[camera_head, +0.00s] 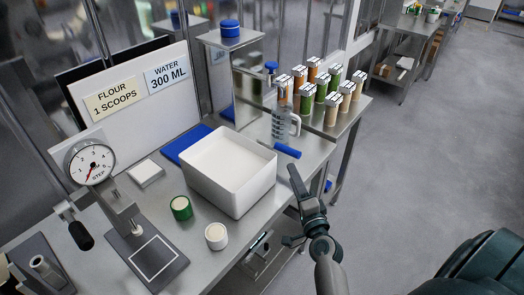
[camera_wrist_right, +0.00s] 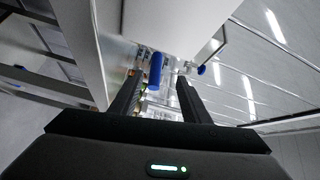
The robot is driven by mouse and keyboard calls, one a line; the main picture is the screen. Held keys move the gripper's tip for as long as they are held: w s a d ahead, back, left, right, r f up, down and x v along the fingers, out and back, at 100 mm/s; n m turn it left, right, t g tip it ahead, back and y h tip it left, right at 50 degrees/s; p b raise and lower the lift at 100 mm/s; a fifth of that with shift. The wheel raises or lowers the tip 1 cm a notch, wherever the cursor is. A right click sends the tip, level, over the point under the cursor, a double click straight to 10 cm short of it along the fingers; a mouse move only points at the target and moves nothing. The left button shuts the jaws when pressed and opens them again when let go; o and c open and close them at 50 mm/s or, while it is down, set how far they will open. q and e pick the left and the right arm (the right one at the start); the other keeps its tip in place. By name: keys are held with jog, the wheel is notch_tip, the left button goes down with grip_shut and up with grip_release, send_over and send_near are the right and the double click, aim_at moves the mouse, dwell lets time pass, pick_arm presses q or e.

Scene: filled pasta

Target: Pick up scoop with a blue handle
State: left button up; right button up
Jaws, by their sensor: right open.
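The blue handle (camera_head: 287,151) of the scoop sticks out over the right edge of the steel counter, just right of the white bin. The scoop's head is not clearly visible. My right gripper (camera_head: 298,196) is open and empty, just off the counter edge and below the handle in the head view. In the right wrist view the blue handle (camera_wrist_right: 155,70) shows ahead, between the two fingers of the open gripper (camera_wrist_right: 160,82) and nearer the left finger. I see no contact between them. My left gripper is not in view.
The white bin (camera_head: 228,198) stands on the counter (camera_head: 215,262) left of the handle. A clear jug (camera_head: 284,124) stands behind it, with several spice jars (camera_head: 319,92) farther back. Two small tubs, green (camera_head: 181,211) and white (camera_head: 216,239), sit in front. Floor at right is clear.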

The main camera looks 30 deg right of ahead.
jog(key=p, duration=0.2)
send_near(278, 146)
jog(key=x, duration=0.4)
jog(key=shift+d, duration=0.35)
jog(key=shift+w+d+f, duration=0.1)
jog(key=shift+w+d, duration=0.05)
jog(key=shift+w, duration=0.5)
jog(key=shift+f+x, duration=0.2)
jog(key=shift+x, duration=1.1)
jog(key=shift+f+x, duration=0.25)
jog(key=shift+x, duration=1.1)
grip_shut()
